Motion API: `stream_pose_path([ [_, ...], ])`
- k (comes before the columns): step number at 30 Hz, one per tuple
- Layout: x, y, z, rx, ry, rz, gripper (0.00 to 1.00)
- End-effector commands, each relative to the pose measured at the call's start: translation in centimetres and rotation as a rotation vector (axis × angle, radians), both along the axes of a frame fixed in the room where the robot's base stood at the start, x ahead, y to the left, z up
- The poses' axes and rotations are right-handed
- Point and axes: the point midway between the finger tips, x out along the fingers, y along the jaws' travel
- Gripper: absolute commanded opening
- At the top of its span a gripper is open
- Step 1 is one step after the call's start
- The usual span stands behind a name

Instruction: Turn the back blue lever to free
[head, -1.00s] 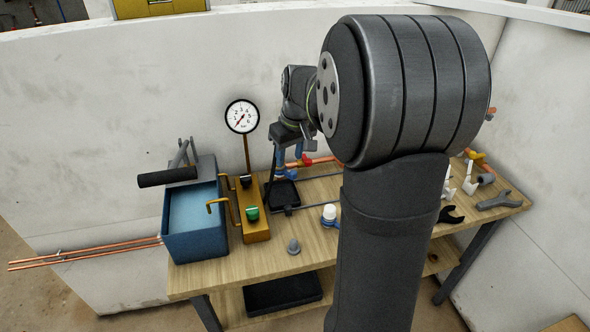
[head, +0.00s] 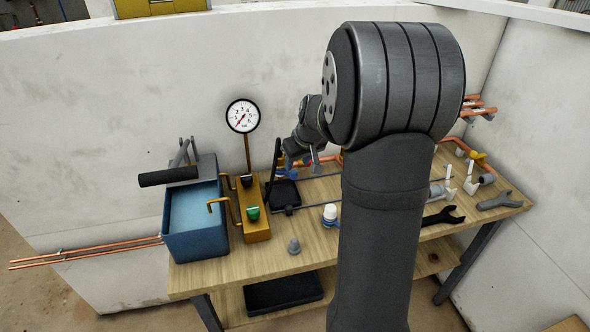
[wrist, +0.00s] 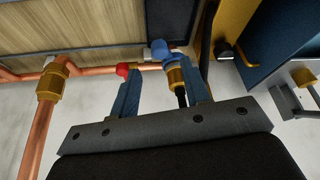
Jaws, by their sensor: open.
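In the wrist view a blue valve handle (wrist: 174,58) sits on a brass valve body (wrist: 177,78) at the copper pipe. My gripper (wrist: 170,78) is open, with one blue-grey finger on each side of the valve as seen here. Nothing is clearly held, and I cannot tell whether a finger touches the handle. A red handle (wrist: 123,69) shows just beyond the left finger's tip. In the head view my wrist (head: 305,143) hangs over the back of the bench, and the valve is mostly hidden behind it. I cannot tell the lever's exact angle.
The wooden bench (head: 255,268) carries a blue tank (head: 193,245) with a pump handle, a brass manifold (head: 258,235) and a round pressure gauge (head: 243,116). A black tray (head: 287,196) lies below my wrist.

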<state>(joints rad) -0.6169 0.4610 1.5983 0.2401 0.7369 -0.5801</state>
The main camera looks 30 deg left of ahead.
Motion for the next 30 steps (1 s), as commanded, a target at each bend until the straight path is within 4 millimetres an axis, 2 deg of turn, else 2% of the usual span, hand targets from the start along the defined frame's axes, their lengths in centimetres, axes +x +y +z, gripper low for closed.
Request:
stream_pose_path([
  [3,0.4,0.7,-2.1,-0.002,0.002,0.0,0.43],
  [9,0.8,1.4,-4.0,-0.001,0.001,0.0,0.43],
  [21,1.0,1.7,-4.6,0.0,0.0,0.0,0.43],
  [27,1.0,1.7,-4.6,0.0,0.0,0.0,0.04],
  [28,1.0,1.7,-4.6,0.0,0.0,0.0,0.0],
  [30,1.0,1.6,-4.6,0.0,0.0,0.0,0.0],
])
